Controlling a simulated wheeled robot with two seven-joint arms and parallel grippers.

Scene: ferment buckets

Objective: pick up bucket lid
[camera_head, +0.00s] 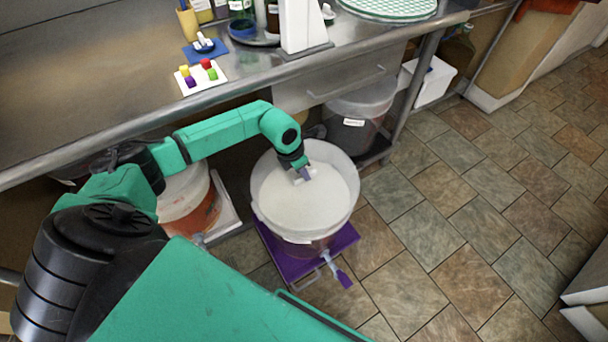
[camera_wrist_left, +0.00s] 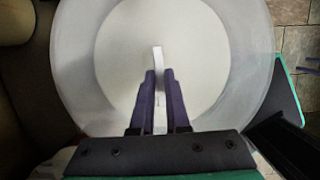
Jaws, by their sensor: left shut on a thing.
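The bucket lid (camera_head: 318,205) is a round white disc lying within the rim of a translucent white bucket (camera_head: 338,158) on the floor. In the left wrist view the lid (camera_wrist_left: 205,60) shows as a pale disc inside the bucket's wide ring (camera_wrist_left: 248,60). My left gripper (camera_head: 306,173) reaches down over the lid from its far side. Its purple fingers (camera_wrist_left: 160,75) are shut on a narrow white upright tab at the lid's middle. I cannot tell whether the lid is raised at all. My right gripper is in neither view.
The bucket stands on a purple base (camera_head: 350,237), with a purple tap-like piece (camera_head: 342,276) at its front. A bucket of orange contents (camera_head: 200,205) stands to the left, a grey one (camera_head: 362,115) behind. The steel counter (camera_head: 110,90) overhangs them.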

